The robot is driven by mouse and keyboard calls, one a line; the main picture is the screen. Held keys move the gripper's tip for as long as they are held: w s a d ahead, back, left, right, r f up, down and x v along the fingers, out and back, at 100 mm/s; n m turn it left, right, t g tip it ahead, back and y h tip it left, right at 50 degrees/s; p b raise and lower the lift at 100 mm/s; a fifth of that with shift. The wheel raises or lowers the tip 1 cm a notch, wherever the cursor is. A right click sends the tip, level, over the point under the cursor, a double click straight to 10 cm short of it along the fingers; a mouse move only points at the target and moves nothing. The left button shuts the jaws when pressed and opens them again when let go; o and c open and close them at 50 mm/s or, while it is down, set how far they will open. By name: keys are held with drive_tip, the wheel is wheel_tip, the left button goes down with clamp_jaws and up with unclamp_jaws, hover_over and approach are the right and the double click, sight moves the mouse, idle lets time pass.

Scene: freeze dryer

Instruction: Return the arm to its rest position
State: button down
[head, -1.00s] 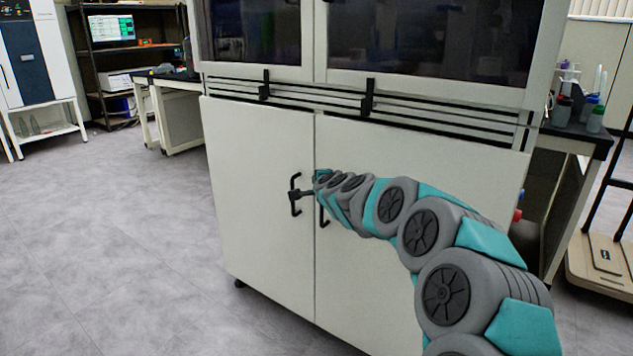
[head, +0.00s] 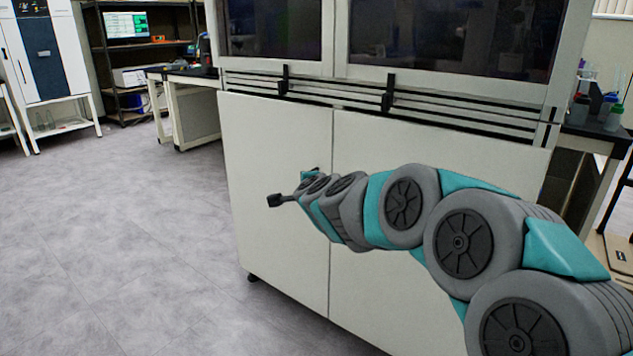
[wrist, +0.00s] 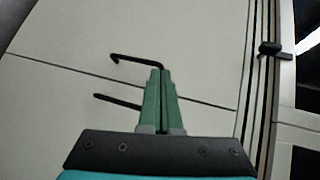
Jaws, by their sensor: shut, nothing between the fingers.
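My gripper (wrist: 160,70) shows in the wrist view with its two green fingers pressed together and nothing between them. It points at the white cabinet doors below the freeze dryer. A dark left door handle (wrist: 137,59) shows just beyond the fingertips, and a second handle (wrist: 117,102) is to the left of the fingers. I cannot tell how wide the gap to the doors is. In the head view my grey and teal arm reaches in from the lower right across the doors. The wrist end hides most of the gripper and both handles there.
The white cabinet (head: 270,150) has both doors closed, with dark rails and glass panels above. A side bench (head: 590,132) with bottles stands at the right. Another bench (head: 190,85) and a dark shelf rack stand at the back left. The grey floor (head: 110,240) at the left is clear.

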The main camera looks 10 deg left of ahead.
drive_tip(key=s+d+f+n+g+h, duration=0.2)
drive_tip(key=s+d+f+n+g, duration=0.2)
drive_tip(key=s+d, duration=0.8)
drive_tip(key=s+d+f+n+g+h, duration=0.2)
drive_tip(key=s+d+f+n+g, duration=0.2)
drive_tip(key=s+d, duration=0.8)
drive_tip(key=s+d+f+n+g+h, duration=0.2)
drive_tip(key=s+d+f+n+g, duration=0.3)
drive_tip(key=s+d, duration=0.8)
drive_tip(key=s+f+g, duration=0.1)
drive_tip(key=s+g, duration=0.1)
drive_tip(key=s, duration=1)
drive_tip(key=shift+s+f, duration=0.2)
drive_tip(key=shift+s, duration=0.2)
